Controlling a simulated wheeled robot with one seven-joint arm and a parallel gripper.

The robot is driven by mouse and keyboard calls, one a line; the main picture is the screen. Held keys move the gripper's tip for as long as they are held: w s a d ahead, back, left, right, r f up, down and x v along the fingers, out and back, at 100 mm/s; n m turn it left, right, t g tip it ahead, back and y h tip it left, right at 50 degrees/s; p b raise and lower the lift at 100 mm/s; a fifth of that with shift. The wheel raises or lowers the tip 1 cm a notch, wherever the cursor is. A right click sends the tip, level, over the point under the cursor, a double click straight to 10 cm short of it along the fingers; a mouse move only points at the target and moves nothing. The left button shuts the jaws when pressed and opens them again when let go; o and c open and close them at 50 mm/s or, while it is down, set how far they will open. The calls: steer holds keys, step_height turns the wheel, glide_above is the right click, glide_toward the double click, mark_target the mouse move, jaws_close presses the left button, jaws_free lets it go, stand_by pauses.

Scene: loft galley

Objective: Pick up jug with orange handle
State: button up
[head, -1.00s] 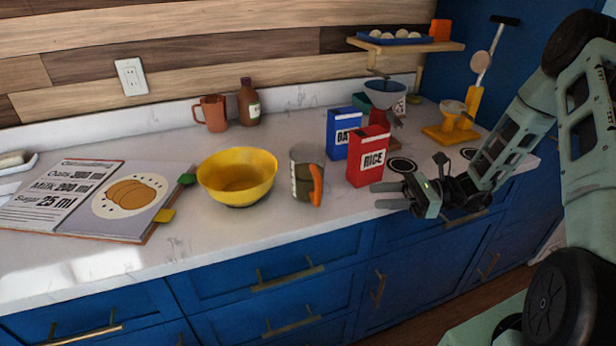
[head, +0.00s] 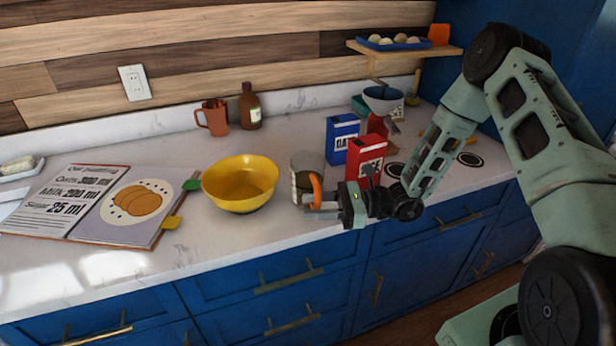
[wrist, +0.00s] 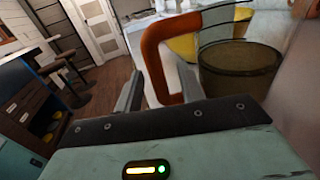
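The jug (head: 303,171) is clear with dark contents and stands upright on the counter, right of the yellow bowl. Its orange handle (head: 317,191) faces the front, towards my gripper (head: 322,211). In the wrist view, the jug (wrist: 240,72) fills the upper right. The orange handle (wrist: 155,62) rises between the two fingers of my gripper (wrist: 160,78). The fingers are apart, with a gap visible on the left of the handle. I cannot tell whether either finger touches it.
The yellow bowl (head: 240,186) stands just left of the jug. The red rice box (head: 364,158) and blue box (head: 341,136) stand close on the right. An open recipe book (head: 105,205) lies at left. The front counter strip is clear.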

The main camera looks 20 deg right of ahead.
steer(key=shift+x, duration=0.8)
jaws_close()
steer(key=shift+r, duration=0.1)
step_height(320, 180, up, 10)
steer(key=b, duration=0.1)
